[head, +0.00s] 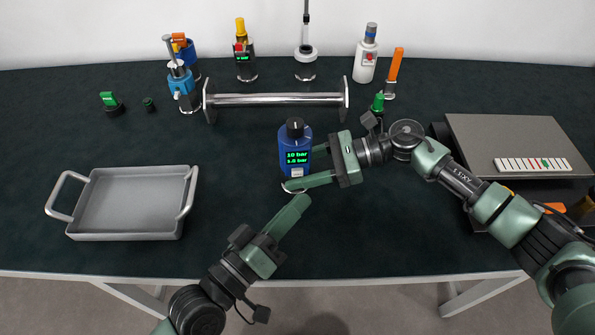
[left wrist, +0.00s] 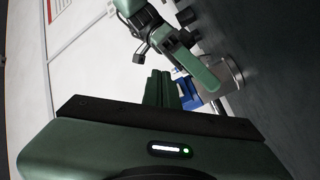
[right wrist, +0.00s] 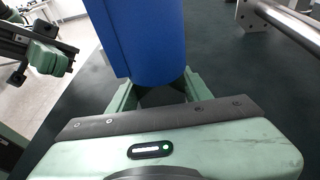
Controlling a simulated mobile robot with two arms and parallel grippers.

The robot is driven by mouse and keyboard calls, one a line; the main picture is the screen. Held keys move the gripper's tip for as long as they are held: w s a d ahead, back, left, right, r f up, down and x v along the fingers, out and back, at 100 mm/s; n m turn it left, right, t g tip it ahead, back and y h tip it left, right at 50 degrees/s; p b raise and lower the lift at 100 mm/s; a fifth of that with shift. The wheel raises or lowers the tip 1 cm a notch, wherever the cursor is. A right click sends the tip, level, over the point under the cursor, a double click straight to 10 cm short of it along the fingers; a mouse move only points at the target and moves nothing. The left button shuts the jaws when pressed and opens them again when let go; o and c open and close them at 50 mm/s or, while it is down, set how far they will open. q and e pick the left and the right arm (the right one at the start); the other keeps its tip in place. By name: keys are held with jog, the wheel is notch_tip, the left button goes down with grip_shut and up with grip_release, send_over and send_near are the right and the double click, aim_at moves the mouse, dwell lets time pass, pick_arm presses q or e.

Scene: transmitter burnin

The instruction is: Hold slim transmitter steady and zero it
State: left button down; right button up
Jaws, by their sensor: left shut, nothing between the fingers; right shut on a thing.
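The slim transmitter (head: 294,150) is a blue upright cylinder with a black cap and a green-lit display reading about "10 bar" and "5.0 bar". A small pale panel (head: 297,172) sits under the display. My right gripper (head: 304,168) is shut around its body from the right. In the right wrist view the blue body (right wrist: 150,40) fills the space between the fingers. My left gripper (head: 304,200) is shut and empty, just in front of and below the transmitter. In the left wrist view its closed fingers (left wrist: 158,88) partly hide the blue body (left wrist: 187,86).
A metal rail (head: 275,99) on posts stands behind the transmitter. A grey tray (head: 130,205) lies at left, a grey box (head: 510,140) at right. Several instruments and a white bottle (head: 365,60) line the back. The table between tray and transmitter is clear.

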pick_arm(q)
jog(key=shift+w+a, duration=0.15)
jog(key=shift+w, duration=1.25)
jog(key=shift+w, duration=0.1)
dwell(0.9)
jog(key=shift+w, duration=0.35)
jog(key=shift+w+a, duration=0.1)
jog(key=shift+w, duration=0.4)
dwell(1.2)
jog(key=shift+s, duration=0.95)
jog(key=s, duration=0.5)
jog(key=shift+d, duration=0.35)
